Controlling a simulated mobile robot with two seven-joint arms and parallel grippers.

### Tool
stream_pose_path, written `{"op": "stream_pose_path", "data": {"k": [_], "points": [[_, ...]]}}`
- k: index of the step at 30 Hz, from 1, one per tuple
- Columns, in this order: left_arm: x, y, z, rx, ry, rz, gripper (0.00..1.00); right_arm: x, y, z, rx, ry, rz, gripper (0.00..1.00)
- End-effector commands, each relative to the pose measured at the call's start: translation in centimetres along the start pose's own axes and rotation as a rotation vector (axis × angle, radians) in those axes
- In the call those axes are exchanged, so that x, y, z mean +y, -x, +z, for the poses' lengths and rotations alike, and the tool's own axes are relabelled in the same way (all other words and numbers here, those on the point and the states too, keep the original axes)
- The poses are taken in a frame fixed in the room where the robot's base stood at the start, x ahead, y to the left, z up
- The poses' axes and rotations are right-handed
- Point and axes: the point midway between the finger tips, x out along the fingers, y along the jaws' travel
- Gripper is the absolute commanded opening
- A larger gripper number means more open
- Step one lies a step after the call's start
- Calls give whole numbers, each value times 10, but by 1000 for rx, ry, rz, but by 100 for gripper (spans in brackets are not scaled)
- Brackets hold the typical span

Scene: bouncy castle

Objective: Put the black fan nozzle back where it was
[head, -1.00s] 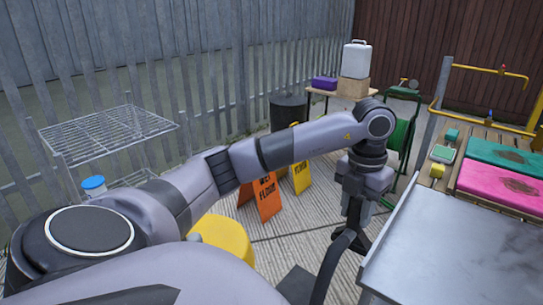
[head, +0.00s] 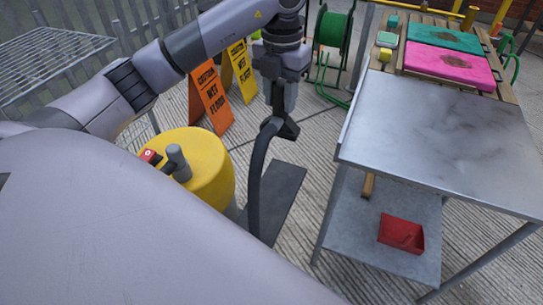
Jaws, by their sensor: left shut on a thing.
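My left gripper (head: 276,124) points down at the picture's centre and is shut on the black fan nozzle (head: 257,180). The nozzle is a long, curved black tube. It hangs from the jaws in front of a dark flat mat or plate (head: 285,195) on the ground. Its lower end reaches the edge of my own body, so I cannot tell whether it is free or joined to something. A round yellow machine (head: 210,165), with a red part and a grey stub on top, stands left of the nozzle, partly hidden by my body. My right gripper is out of view.
A metal table (head: 440,140) stands on the right, with a red tray (head: 401,234) on its lower shelf. Orange (head: 210,97) and yellow (head: 241,70) wet-floor signs stand behind my arm. A green hose reel (head: 333,30) is at the back. A wire rack (head: 45,65) is left.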

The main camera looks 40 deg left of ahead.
Motion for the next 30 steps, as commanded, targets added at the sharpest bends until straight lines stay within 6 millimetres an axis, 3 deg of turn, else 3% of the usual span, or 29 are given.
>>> {"op": "stream_pose_path", "data": {"k": [6,15,25,30], "points": [[-1,-54,-2,7,-1,-3,8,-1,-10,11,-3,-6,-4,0],[0,-126,-1,6,1,0,8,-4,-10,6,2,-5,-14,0],[0,-156,0,2,1,0,8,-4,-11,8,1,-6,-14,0],[0,-182,-1,4,0,-1,8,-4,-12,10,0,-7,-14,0]]}}
